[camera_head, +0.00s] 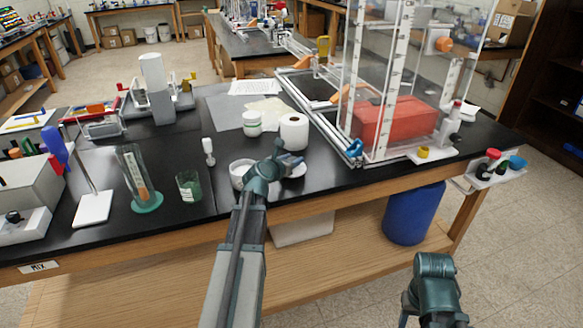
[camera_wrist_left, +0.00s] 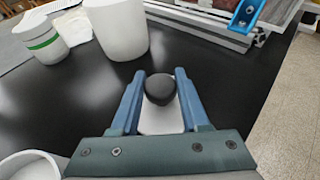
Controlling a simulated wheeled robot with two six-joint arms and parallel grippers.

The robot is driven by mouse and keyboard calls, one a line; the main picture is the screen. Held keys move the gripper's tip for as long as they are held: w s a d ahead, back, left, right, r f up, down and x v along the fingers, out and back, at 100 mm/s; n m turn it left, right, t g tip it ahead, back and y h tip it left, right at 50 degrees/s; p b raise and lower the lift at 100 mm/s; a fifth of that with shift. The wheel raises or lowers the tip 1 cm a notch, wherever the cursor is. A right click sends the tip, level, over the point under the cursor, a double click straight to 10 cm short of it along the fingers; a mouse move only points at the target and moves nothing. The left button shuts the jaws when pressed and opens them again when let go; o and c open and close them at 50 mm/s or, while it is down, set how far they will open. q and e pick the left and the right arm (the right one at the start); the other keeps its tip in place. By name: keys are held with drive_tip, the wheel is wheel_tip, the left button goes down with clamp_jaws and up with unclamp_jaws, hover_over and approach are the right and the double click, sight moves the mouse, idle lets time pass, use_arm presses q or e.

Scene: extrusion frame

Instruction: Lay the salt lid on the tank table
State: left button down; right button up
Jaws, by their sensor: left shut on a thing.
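My left gripper (camera_head: 291,160) is over the front part of the black tank table (camera_head: 330,178). In the left wrist view its two blue fingers (camera_wrist_left: 160,84) are shut on the dark round knob of the salt lid (camera_wrist_left: 159,115). The lid is white and mostly hidden under the knob and the gripper. In the head view a bit of its white edge (camera_head: 297,171) shows below the fingers, low over the table; I cannot tell whether it touches. An open white jar (camera_head: 240,181) stands just left of the gripper.
A white cylinder (camera_head: 294,132) and a white jar with a green band (camera_head: 252,124) stand behind the gripper. The clear tank with red contents (camera_head: 392,122) and its rail frame are to the right. Bare black tabletop lies between gripper and frame.

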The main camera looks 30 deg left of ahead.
use_arm(q)
drive_tip(key=shift+f+b, duration=0.3)
drive_tip(key=shift+f, duration=0.45)
drive_tip(key=shift+r, duration=0.1)
use_arm(e)
drive_tip(key=shift+s+a+f, duration=0.15)
drive_tip(key=shift+a+f, duration=0.05)
drive_tip(key=shift+f, duration=0.45)
use_arm(q)
drive_tip(key=shift+f, duration=0.2)
drive_tip(key=shift+c, duration=2)
unclamp_jaws()
use_arm(e)
drive_tip(key=shift+f, duration=0.15)
use_arm(q)
drive_tip(key=shift+r, duration=0.2)
